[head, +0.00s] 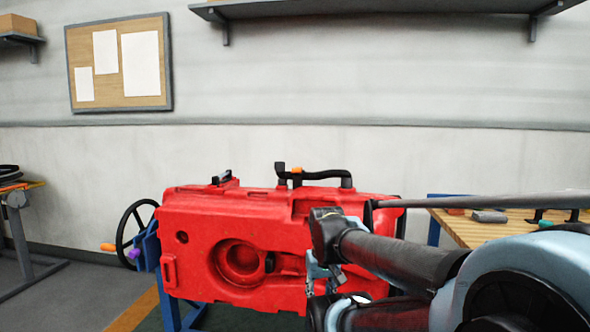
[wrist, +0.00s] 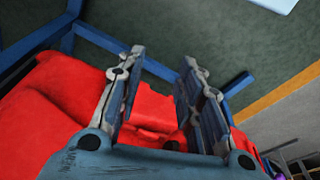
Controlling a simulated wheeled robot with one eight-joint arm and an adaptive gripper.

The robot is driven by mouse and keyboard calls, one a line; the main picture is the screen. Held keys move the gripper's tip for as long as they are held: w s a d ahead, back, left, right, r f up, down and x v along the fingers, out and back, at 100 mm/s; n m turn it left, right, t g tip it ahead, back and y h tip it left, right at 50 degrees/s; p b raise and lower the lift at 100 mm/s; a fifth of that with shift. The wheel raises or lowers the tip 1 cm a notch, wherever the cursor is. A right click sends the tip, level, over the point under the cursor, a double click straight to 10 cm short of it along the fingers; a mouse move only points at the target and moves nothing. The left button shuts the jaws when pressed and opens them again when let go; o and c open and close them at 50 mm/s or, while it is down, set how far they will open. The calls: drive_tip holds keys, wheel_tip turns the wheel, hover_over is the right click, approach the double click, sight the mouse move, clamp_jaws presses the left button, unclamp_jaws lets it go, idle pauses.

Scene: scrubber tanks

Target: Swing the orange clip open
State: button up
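A small orange clip (head: 297,171) shows in the head view on top of the red tank (head: 215,215), beside the black hose (head: 325,174). It is too small there to tell how it is set. My gripper (head: 322,284) is in front of the tank's face, well below the clip, partly hidden by my arm. In the wrist view my gripper (wrist: 163,58) is open, with its two fingers apart and nothing between them. The red tank also shows behind the fingers (wrist: 70,105). The clip does not show in the wrist view.
The tank rests on a blue stand (head: 168,302) with a black handwheel (head: 134,222) at left. A wooden workbench (head: 465,228) with tools is at right. A shelf (head: 380,9) hangs above. The space above the tank is clear.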

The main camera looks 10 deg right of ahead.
drive_tip(key=shift+o, duration=0.6)
drive_tip(key=shift+s+r, duration=0.1)
drive_tip(key=shift+r, duration=0.15)
wheel_tip(320, 180, up, 43)
drive_tip(key=n+t+h, duration=0.2)
drive_tip(key=n+t, duration=0.2)
drive_tip(key=n, duration=1)
hover_over(298, 170)
drive_tip(key=s+a, duration=0.4)
drive_tip(key=s, duration=0.5)
drive_tip(key=x, duration=1.7)
drive_tip(key=shift+d, duration=0.2)
drive_tip(key=shift+w+f, duration=0.15)
drive_tip(key=shift+c, duration=0.6)
clamp_jaws()
